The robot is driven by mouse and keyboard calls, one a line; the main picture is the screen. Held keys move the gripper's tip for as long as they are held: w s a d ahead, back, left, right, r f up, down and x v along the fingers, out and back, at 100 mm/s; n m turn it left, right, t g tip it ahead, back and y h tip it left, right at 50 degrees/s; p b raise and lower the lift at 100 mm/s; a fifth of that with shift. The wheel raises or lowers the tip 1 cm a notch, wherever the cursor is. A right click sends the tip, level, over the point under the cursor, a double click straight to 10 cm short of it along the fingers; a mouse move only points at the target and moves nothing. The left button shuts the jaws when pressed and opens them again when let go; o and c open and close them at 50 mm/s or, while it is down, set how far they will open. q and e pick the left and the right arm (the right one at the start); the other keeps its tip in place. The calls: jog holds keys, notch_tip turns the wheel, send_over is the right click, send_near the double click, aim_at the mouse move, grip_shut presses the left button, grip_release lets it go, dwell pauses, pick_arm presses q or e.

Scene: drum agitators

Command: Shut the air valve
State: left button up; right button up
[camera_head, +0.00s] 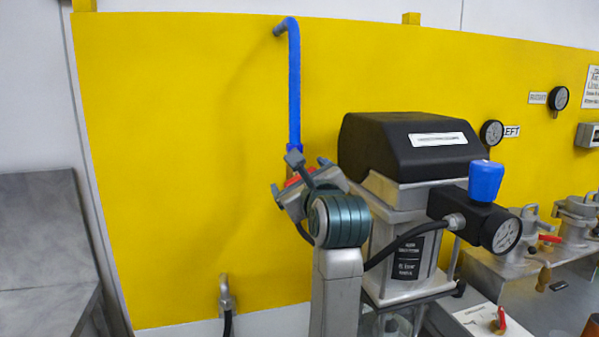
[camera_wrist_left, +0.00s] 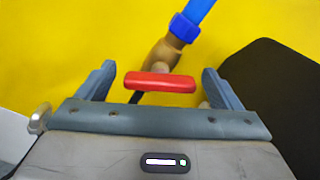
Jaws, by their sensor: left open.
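The air valve has a red handle (camera_wrist_left: 160,82) and a brass body (camera_wrist_left: 162,55) below a blue hose (camera_wrist_left: 195,14) in the left wrist view. The handle lies crosswise between my open left gripper's fingers (camera_wrist_left: 160,85), apart from both. In the head view the blue hose (camera_head: 294,85) comes down the yellow panel to the valve. My left gripper (camera_head: 298,178) is at the hose's lower end and hides most of the valve; a bit of the red handle (camera_head: 292,182) shows. My right gripper is not in view.
A black-topped unit (camera_head: 400,150) with a blue knob (camera_head: 486,181) and a gauge (camera_head: 502,234) stands close to the right of my left arm. The yellow panel (camera_head: 180,150) is behind. Left of the valve the panel is clear.

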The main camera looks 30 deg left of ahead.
pick_arm(q)
jog(key=shift+w+a, duration=0.2)
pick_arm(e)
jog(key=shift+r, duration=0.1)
pick_arm(q)
jog(key=c, duration=1)
jog(key=m+p, duration=0.1)
jog(key=m, duration=0.3)
jog(key=shift+r+p, duration=0.2)
jog(key=shift+p, duration=0.15)
jog(key=shift+w+m, duration=0.1)
jog(key=shift+m, duration=0.5)
jog(key=shift+f, duration=0.1)
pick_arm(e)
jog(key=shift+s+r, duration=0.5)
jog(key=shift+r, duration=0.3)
